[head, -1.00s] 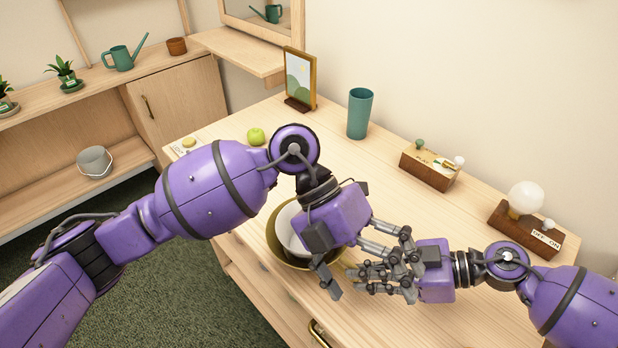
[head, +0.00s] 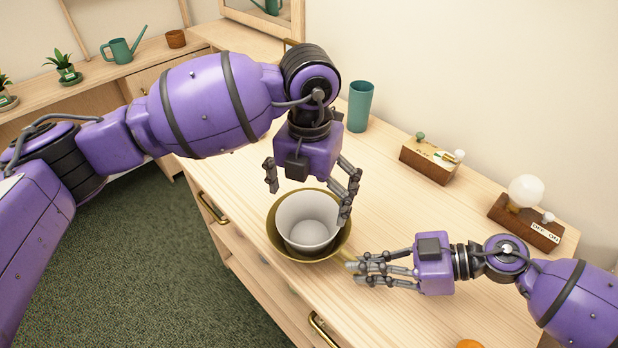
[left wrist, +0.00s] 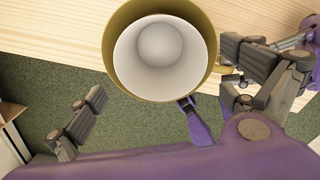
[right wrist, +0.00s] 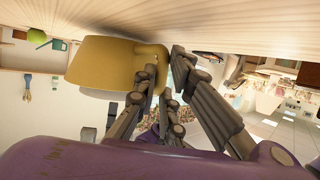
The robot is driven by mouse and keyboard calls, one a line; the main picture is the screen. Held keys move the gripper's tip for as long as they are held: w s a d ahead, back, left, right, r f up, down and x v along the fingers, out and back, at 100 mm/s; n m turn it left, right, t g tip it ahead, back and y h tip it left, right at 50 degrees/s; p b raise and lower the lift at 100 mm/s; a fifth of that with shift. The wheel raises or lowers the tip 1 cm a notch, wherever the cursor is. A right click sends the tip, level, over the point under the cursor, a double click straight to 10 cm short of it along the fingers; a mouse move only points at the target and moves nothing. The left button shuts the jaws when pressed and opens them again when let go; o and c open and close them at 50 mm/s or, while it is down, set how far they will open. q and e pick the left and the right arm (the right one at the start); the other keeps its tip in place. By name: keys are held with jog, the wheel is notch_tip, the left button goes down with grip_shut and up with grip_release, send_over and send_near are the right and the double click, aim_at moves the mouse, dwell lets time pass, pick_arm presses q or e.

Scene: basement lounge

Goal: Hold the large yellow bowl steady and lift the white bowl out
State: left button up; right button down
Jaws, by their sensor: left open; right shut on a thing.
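The large yellow bowl (head: 285,252) stands upright near the table's front edge, with the white bowl (head: 308,232) nested inside it. The left wrist view looks down into the empty white bowl (left wrist: 190,70), with the yellow rim (left wrist: 108,42) around it. My left gripper (head: 308,203) is open over the far side of the bowls, its fingers spread left and right; I cannot tell whether they touch the white bowl. My right gripper (head: 355,267) is shut on the yellow bowl at its right side. The right wrist view shows the fingers against the yellow bowl (right wrist: 105,62); they hide the contact.
A teal cup (head: 360,107) stands behind, with a lever box (head: 430,162) and a bulb lamp (head: 524,200) to the right. An orange object (head: 470,344) shows at the bottom edge. My left arm hides the table's back left. The table between bowls and lever box is clear.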

pick_arm(q)
send_over(309, 237)
jog(key=shift+f, duration=2.8)
jog(key=shift+c, duration=0.4)
jog(key=c, duration=0.8)
jog(key=shift+o, duration=0.2)
notch_tip(309, 237, up, 11)
jog(key=shift+r, duration=0.1)
pick_arm(e)
jog(key=c, duration=1.8)
grip_release()
jog(key=shift+o, duration=0.2)
jog(key=shift+d, duration=0.1)
